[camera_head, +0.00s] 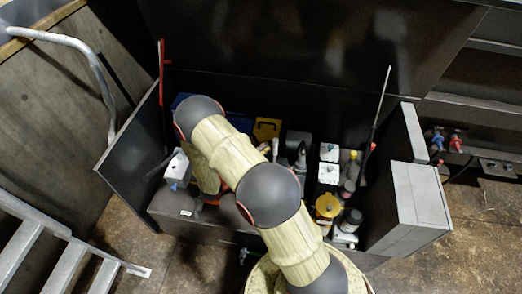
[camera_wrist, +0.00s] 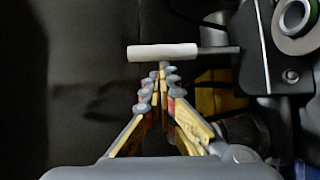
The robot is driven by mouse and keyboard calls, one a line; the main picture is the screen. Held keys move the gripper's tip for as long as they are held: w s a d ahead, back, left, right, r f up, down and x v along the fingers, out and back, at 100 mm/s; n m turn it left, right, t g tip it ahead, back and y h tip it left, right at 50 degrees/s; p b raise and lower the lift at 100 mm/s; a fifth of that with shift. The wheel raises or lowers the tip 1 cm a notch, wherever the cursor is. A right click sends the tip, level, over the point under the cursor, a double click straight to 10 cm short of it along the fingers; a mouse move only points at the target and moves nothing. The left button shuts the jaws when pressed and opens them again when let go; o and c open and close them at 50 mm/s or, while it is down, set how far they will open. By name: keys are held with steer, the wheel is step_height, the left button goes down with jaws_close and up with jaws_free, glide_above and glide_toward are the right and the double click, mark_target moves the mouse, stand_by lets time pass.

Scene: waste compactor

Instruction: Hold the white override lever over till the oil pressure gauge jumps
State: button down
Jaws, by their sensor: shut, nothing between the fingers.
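The white override lever (camera_wrist: 163,52) shows in the wrist view as a white horizontal cylinder on a grey rod that runs right to a dark bracket. My gripper (camera_wrist: 162,72) is shut and empty, its fingertips together just below the lever in the picture. Whether the tips touch the lever I cannot tell. In the head view my arm reaches into the open compactor housing, and the gripper and lever are hidden behind it. I cannot pick out the oil pressure gauge in either view.
The housing has a left door panel (camera_head: 131,134) and a grey block (camera_head: 418,195) at right. A thin rod (camera_head: 380,100) stands upright at right. White boxes (camera_head: 329,163) and a yellow cap (camera_head: 327,205) crowd the space right of my arm. Stairs (camera_head: 62,262) stand at lower left.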

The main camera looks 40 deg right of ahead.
steer(key=shift+s+d+r+m+y, duration=0.25)
steer(key=shift+s+d+m+y, duration=0.5)
steer(key=shift+s+d+m, duration=0.3)
steer(key=shift+s+d+r+m+y, duration=0.2)
steer(key=shift+s+d+m+y, duration=0.6)
steer(key=shift+s+m, duration=0.3)
